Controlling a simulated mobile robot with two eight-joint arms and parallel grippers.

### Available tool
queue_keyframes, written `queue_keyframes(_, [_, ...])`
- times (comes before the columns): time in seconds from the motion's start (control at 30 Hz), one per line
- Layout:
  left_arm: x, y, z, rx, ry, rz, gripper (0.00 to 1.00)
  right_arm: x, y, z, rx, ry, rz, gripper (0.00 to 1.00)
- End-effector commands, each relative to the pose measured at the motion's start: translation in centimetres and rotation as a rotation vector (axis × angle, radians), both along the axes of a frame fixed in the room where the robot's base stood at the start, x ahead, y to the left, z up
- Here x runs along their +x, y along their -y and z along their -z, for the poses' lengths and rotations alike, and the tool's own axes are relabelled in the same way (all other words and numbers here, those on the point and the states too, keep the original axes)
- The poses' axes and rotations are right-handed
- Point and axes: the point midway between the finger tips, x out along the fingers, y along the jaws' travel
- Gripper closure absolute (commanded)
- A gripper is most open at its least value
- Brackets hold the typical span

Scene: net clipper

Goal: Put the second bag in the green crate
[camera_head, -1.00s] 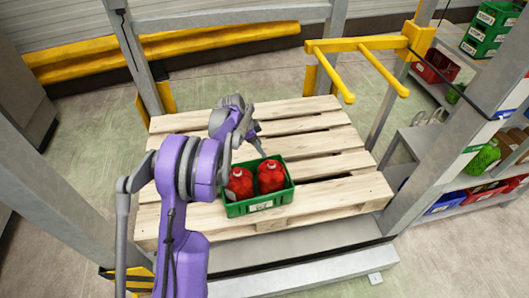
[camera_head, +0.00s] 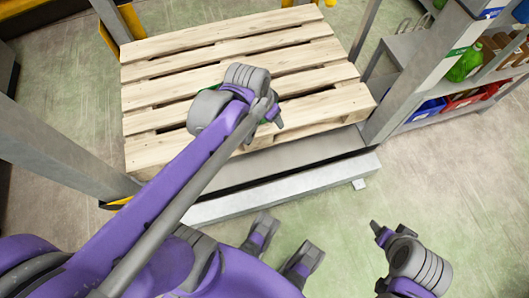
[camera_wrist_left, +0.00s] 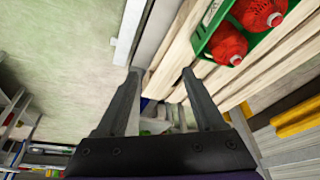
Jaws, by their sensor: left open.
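The green crate (camera_wrist_left: 203,42) stands on the wooden pallet in the left wrist view, at the upper right. Two red bags sit in it side by side, one nearer (camera_wrist_left: 228,46) and one farther (camera_wrist_left: 264,10), cut by the frame edge. In the head view my left arm hides almost all of the crate and both bags. My left gripper (camera_wrist_left: 160,74) is open and empty, its fingers apart from the crate and bags. In the head view it is over the pallet's front edge. My right gripper (camera_head: 378,258) is low at the right, away from the pallet; its jaw opening is unclear.
The wooden pallet (camera_head: 310,55) is bare around my left arm. A grey metal step (camera_head: 300,182) runs along its front. The floor before the step is open.

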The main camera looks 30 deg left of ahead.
Motion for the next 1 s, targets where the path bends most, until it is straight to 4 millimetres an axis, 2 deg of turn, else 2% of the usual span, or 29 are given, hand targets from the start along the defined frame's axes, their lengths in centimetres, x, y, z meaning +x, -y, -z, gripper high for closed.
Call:
queue_keyframes(0.03, [-2.2,1.4,0.4,-0.001,0.012,-0.02,0.3,0.0,0.0,0.0,0.0,0.0,0.0,0.32])
queue_keyframes(0.1, [-4.5,2.6,0.9,-0.006,0.031,-0.059,0.3,0.0,0.0,0.0,0.0,0.0,0.0,0.32])
queue_keyframes(0.2, [-7.1,3.7,1.8,-0.014,0.054,-0.103,0.3,0.0,0.0,0.0,0.0,0.0,0.0,0.32])
queue_keyframes(0.3, [-8.6,4.3,2.5,-0.022,0.071,-0.134,0.3,0.0,0.0,0.0,0.0,0.0,0.0,0.32])
queue_keyframes(0.47, [-9.4,4.5,2.9,-0.026,0.081,-0.153,0.3,0.0,0.0,0.0,0.0,0.0,0.0,0.32])
queue_keyframes(1.0, [-9.3,4.5,2.9,-0.027,0.081,-0.154,0.3,0.0,0.0,0.0,0.0,0.0,0.0,0.32])
